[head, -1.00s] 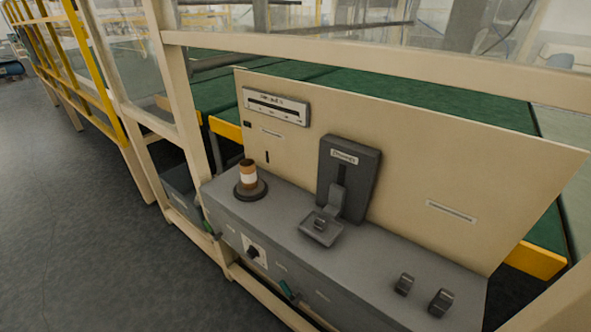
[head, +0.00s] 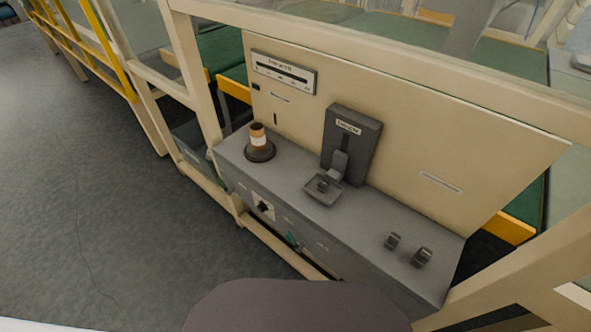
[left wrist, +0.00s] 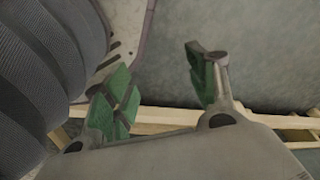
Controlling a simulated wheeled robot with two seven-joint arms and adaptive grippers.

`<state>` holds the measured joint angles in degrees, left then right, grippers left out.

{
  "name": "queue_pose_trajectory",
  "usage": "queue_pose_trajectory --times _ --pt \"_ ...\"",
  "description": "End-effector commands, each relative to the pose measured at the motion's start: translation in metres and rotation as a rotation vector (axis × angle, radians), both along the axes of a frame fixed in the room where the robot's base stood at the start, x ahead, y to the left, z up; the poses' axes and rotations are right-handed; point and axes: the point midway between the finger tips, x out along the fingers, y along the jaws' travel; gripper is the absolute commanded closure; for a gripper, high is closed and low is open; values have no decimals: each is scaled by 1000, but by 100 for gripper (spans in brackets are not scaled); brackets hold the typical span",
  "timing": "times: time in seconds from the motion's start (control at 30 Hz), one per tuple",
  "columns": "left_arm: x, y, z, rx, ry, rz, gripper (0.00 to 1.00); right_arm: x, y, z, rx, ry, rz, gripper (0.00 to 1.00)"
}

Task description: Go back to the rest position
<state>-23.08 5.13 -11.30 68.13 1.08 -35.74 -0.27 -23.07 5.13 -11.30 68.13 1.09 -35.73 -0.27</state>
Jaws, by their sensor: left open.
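My left gripper (left wrist: 158,85) shows in the left wrist view with its two green-padded fingers spread apart. It is open and nothing is between the fingers. Grey floor and a cream beam (left wrist: 150,116) lie beyond it. Neither gripper shows in the head view. A dark rounded shape, which looks like part of my own arm, shows at the bottom centre of the head view. My right gripper is out of view.
A grey control console (head: 290,195) with a cream back panel (head: 430,130) stands ahead. Grey floor (head: 90,200) is clear at left.

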Motion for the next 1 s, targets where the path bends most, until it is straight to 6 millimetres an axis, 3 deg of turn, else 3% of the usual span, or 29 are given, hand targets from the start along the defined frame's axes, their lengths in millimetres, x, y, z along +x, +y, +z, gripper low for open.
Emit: queue_pose_trajectory --times 1.0 --pt "-118 39 26 33 50 -5 43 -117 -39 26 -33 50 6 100"
